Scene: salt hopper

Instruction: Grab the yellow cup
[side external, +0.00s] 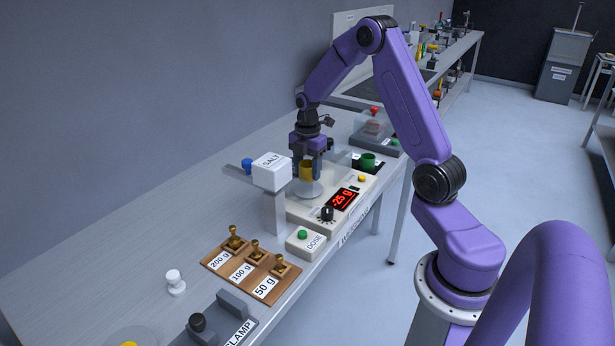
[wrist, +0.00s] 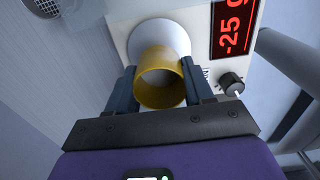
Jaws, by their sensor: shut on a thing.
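The yellow cup (side external: 306,172) is between the fingers of my gripper (side external: 308,168), above the round pale pan (side external: 308,189) of the scale. The wrist view also shows the cup (wrist: 160,78), open end toward the camera, with one dark finger against each side of it. My gripper (wrist: 158,88) is shut on the cup. The scale's display (side external: 344,199) reads -25 g in red, and it also shows in the wrist view (wrist: 232,28). Whether the cup's base touches the pan is hard to tell.
The white SALT hopper (side external: 271,172) stands close on the left of the cup. A DOSE button box (side external: 304,242) and a wooden weight rack (side external: 250,265) lie in front. The bench at left is mostly clear.

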